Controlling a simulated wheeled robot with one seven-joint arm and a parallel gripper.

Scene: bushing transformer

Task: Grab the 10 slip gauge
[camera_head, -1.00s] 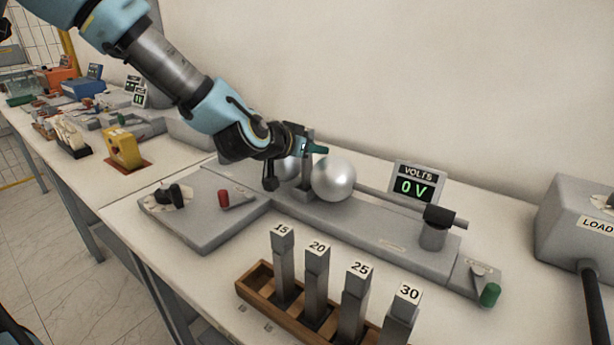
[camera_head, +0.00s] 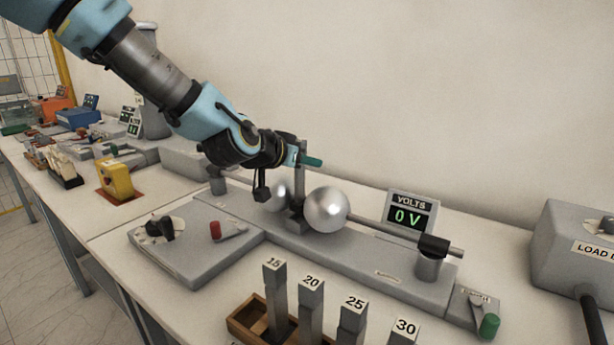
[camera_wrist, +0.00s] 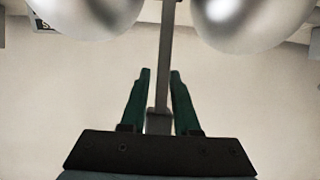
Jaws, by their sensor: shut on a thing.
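My gripper (camera_head: 309,161) has dark green fingers and is shut on a thin upright grey slip gauge (camera_head: 299,185). The gauge stands between two shiny metal spheres, the right one (camera_head: 326,210) larger in view and the left one (camera_head: 277,195) partly hidden. The wrist view shows the fingers of my gripper (camera_wrist: 160,85) on either side of the gauge (camera_wrist: 167,50), whose shaft runs up between both spheres. No number shows on the held gauge. Gauges 15 (camera_head: 276,300), 20 (camera_head: 311,305), 25 (camera_head: 353,325) and 30 (camera_head: 404,330) stand in the front rack.
The wooden rack (camera_head: 240,327) has bare room at its left end. A grey panel (camera_head: 185,262) with a black knob and red handle lies left. A load box (camera_head: 580,240) stands at the right.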

